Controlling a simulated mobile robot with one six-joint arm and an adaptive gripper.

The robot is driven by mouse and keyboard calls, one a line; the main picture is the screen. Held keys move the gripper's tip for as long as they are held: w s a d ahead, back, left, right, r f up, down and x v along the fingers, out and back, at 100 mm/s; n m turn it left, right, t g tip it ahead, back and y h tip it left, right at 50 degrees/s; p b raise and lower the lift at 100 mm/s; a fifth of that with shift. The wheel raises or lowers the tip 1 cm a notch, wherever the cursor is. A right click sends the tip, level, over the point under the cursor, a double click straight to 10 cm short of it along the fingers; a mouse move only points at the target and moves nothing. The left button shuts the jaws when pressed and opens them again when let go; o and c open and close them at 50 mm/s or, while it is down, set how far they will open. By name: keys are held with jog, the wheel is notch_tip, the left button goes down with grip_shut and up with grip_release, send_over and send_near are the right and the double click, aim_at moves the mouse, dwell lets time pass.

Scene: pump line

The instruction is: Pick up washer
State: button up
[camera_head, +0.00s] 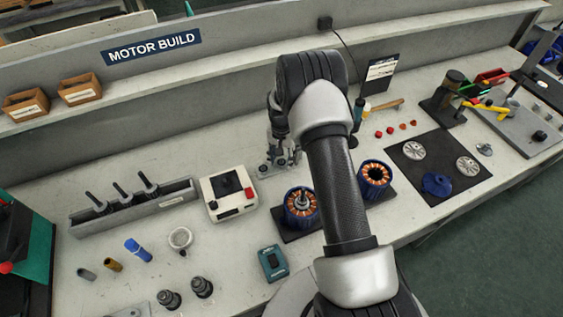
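I cannot surely pick out the washer. A silver ring-shaped part (180,238) lies on the bench at the left, but it is too small to tell whether it is a washer. My gripper (279,158) points down over the back of the bench, partly behind my own arm. It is well to the right of and behind the silver ring. Small metal parts seem to be under or beside the fingers, and I cannot tell them apart from the gripper. Whether the fingers are open or shut does not show.
A white box with a black top (229,193), a grey rack (137,207) and two copper-wound stators (301,206) (375,178) stand near my arm. A dark mat (438,168) holds round metal parts at the right. A teal device (272,262) lies near the front edge.

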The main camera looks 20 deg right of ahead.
jog(key=c, duration=0.6)
jog(key=shift+o, duration=0.2)
jog(key=shift+r, duration=0.15)
jog(key=shift+r+p, duration=0.2)
jog(key=shift+p, duration=0.2)
notch_tip(320, 180, up, 20)
jog(key=p, duration=0.3)
jog(key=shift+p, duration=0.3)
jog(key=shift+f, duration=0.1)
